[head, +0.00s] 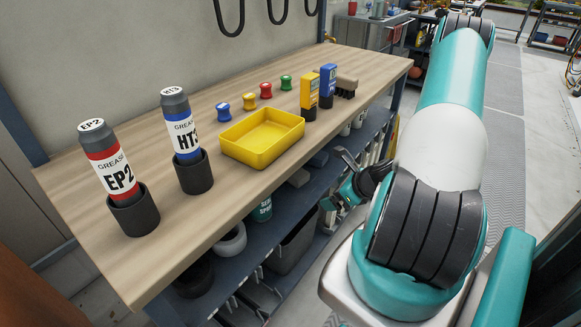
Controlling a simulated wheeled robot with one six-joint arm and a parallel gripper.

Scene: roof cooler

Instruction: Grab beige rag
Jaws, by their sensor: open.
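I cannot make out a beige rag in the head view. My gripper (338,181) is open, below and in front of the bench's front edge, beside the lower shelf. I see nothing between its fingers. The arm covers part of the scene at the right, and the bench top hides much of the lower shelf.
The wooden bench (95,200) holds two grease cartridges (118,178) (181,135) in dark cups, a yellow tray (262,155), several coloured spools (266,90), yellow and blue boxes (309,90) (327,83) and a brush (346,84). The lower shelf (222,275) holds a dark bin (293,240).

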